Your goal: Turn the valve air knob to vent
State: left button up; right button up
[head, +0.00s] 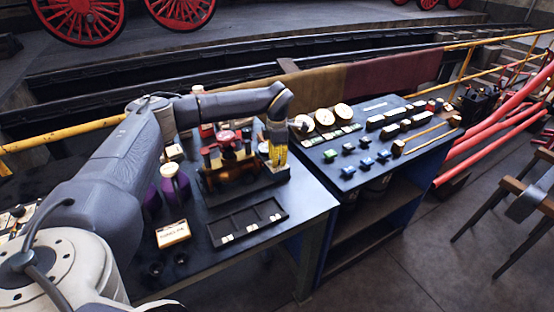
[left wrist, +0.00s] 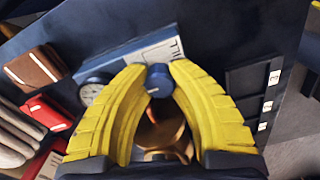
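In the left wrist view, a small blue knob (left wrist: 159,80) with a pale pointer line sits between the yellow fingertips of my left gripper (left wrist: 159,68). Both tips appear to touch its sides. A brass body (left wrist: 160,132) shows below the knob, between the fingers. In the head view, my left gripper (head: 278,152) points down at the right end of the valve rig (head: 232,170), which stands on a dark base. The knob is hidden there by the fingers. The vent mark cannot be read. My right gripper is not in view.
A round gauge (left wrist: 93,88) and a labelled blue block (left wrist: 135,55) are close to the left finger. A dark compartment tray (head: 247,222) lies in front of the rig. A second table (head: 375,180) on the right holds gauges and small parts.

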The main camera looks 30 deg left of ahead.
pick_arm(q)
grip_shut()
jog(key=n, duration=0.5)
jog(key=shift+n, duration=0.4)
jog(key=n, duration=0.6)
dwell(0.4)
jog(key=o, duration=0.7)
grip_release()
jog(key=shift+r, duration=0.15)
